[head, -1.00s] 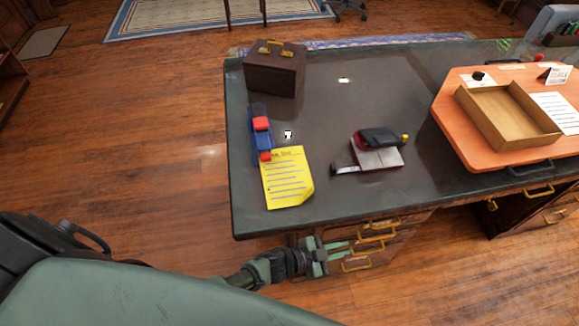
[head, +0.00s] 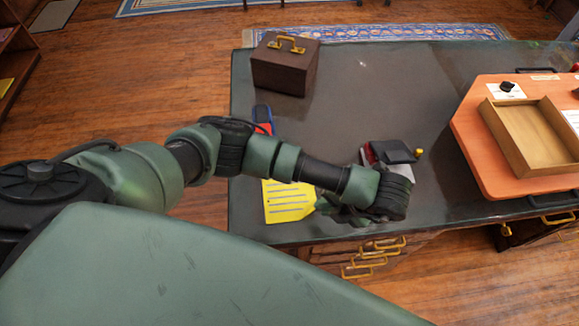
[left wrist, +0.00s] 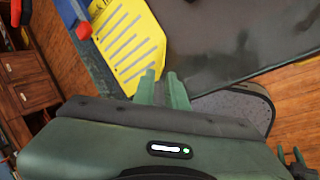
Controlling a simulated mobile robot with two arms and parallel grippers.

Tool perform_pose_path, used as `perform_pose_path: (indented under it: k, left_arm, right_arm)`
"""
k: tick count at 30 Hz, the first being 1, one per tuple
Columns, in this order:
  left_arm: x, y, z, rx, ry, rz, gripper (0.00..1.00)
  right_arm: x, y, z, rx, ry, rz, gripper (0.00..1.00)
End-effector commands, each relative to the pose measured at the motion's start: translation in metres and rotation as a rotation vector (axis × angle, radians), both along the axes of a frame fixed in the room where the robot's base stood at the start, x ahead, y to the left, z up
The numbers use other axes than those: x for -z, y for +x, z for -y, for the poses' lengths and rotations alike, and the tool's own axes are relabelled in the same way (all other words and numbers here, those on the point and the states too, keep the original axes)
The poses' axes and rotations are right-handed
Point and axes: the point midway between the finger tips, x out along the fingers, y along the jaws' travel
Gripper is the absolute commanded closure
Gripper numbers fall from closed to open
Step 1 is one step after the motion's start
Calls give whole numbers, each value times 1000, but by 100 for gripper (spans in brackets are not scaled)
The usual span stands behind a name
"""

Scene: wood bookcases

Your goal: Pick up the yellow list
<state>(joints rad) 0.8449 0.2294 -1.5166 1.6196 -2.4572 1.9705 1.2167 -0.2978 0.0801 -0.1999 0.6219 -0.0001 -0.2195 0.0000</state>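The yellow list (head: 288,204) lies on the dark desk top near its front left edge, partly covered by my left arm in the head view. In the left wrist view the yellow list (left wrist: 128,42) shows its lined face, just beyond the fingertips. My left gripper (head: 326,205) is over the desk, just right of the list. Its fingers (left wrist: 161,76) are a little apart with nothing between them, pointing at the list's edge. What looks like my right gripper (left wrist: 292,158) is small at the lower right of the left wrist view; its opening is unclear.
A blue and red object (head: 263,116) touches or nearly touches the list's far end. A black and red device (head: 390,152) sits behind my left gripper. A brown case (head: 285,68) stands at the back left. An orange board (head: 485,170) holds a wooden tray (head: 556,166).

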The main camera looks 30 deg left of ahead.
Motion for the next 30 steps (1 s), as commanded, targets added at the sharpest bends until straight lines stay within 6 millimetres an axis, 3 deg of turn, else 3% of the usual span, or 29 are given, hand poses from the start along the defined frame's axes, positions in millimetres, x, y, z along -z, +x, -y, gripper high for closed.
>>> perform_pose_path:
  k: [5,9,15,22,24,30]
  left_arm:
    - [17,0,-10,-2,1,-6,87]
    - [36,1,-19,-3,2,-7,87]
    - [56,3,-27,-1,-1,-6,87]
    - [58,3,-27,0,-2,-6,87]
    - [58,3,-27,0,-2,-6,100]
    - [57,3,-27,0,-2,-6,100]
  right_arm:
    - [-11,-10,1,0,-1,-14,64]
    - [-23,-10,1,0,-1,-14,64]
    - [-25,-6,0,0,-1,-9,64]
    - [-24,-3,0,0,0,-5,64]
    - [-24,-3,0,0,0,-5,64]
    - [-24,-3,0,0,0,-4,64]
